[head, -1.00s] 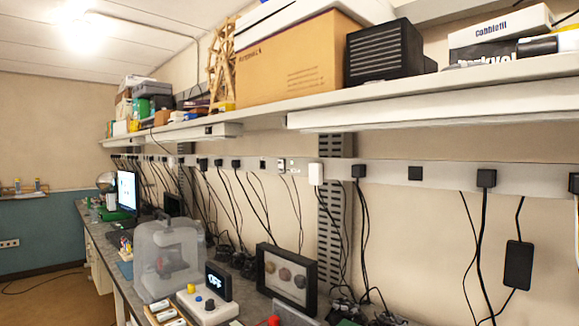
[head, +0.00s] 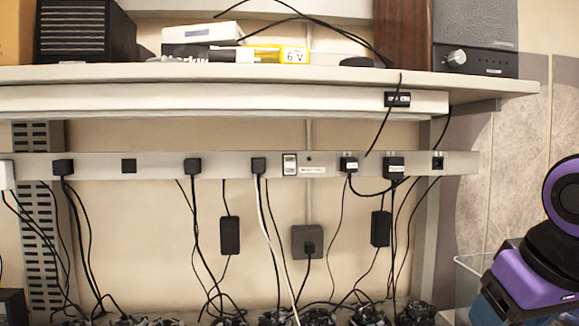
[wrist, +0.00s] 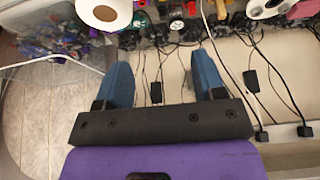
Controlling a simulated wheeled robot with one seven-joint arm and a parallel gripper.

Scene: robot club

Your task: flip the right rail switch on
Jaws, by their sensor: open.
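The wall rail (head: 225,165) runs across the head view under the shelf. A small switch (head: 290,164) in a white and dark plate sits right of the rail's middle, beside a white label (head: 312,169). Its on or off position is too small to tell. My gripper (wrist: 162,60) shows in the wrist view with two blue fingers wide apart and nothing between them. In the head view only my purple and black arm shows at the right edge, well right of the switch. The switch is not clearly visible in the wrist view.
Black plugs (head: 259,165) with hanging cables flank the switch. A white cable drops from one just left of it. The shelf (head: 150,72) overhangs the rail, with a small dark unit (head: 397,99) on its front edge. Dark clutter (head: 370,314) lies below.

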